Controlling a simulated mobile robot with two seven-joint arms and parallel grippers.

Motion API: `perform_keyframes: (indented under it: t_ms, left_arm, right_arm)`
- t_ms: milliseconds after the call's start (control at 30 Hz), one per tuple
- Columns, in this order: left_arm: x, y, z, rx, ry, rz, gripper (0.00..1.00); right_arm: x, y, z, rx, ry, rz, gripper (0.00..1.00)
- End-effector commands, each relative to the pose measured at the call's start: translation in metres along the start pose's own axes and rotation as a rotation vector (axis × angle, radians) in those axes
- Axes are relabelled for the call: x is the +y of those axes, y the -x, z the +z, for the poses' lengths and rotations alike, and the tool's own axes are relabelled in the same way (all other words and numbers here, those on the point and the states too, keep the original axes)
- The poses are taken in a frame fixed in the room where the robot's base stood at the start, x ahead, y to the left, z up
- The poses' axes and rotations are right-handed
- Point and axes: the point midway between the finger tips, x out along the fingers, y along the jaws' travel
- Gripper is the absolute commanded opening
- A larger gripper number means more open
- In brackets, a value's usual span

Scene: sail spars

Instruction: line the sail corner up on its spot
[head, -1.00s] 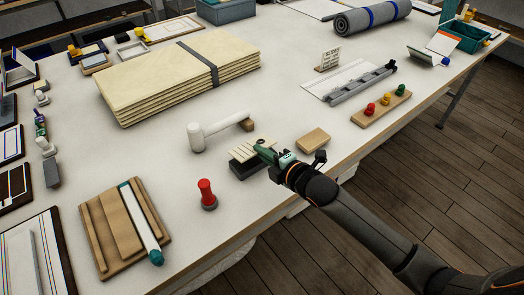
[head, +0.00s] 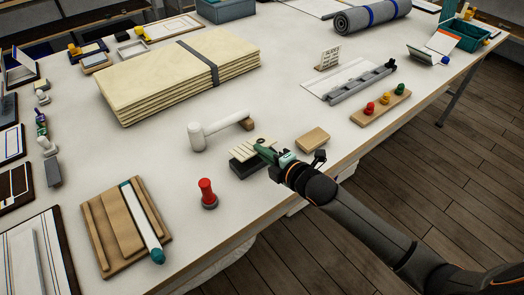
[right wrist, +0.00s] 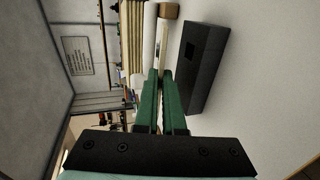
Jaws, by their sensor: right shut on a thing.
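The cream sail corner (head: 245,151), with a dark ring at its far edge, is over a dark block (head: 246,168) near the table's front edge. My right gripper (head: 259,147) has its green fingers shut on the sail corner's right side. In the right wrist view the green fingers (right wrist: 161,86) are close together, with a thin pale edge between them. The dark block (right wrist: 203,68) there has a square recess and lies beside the fingers. Whether the sail corner touches the block cannot be told. My left gripper is not in view.
A white mallet (head: 197,137) lies just behind the block. A red-handled tool (head: 207,192) stands to its left and a tan block (head: 312,140) lies to its right. A stack of folded cream cloth (head: 165,75) is farther back. The table between the mallet and grey rail (head: 360,85) is clear.

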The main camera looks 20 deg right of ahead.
Motion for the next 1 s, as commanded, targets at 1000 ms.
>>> perform_keyframes:
  t_ms: [1000]
  left_arm:
    - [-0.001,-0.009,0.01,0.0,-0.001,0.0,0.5]
  right_arm:
    - [-0.023,-0.007,0.0,0.001,0.0,0.001,0.0]
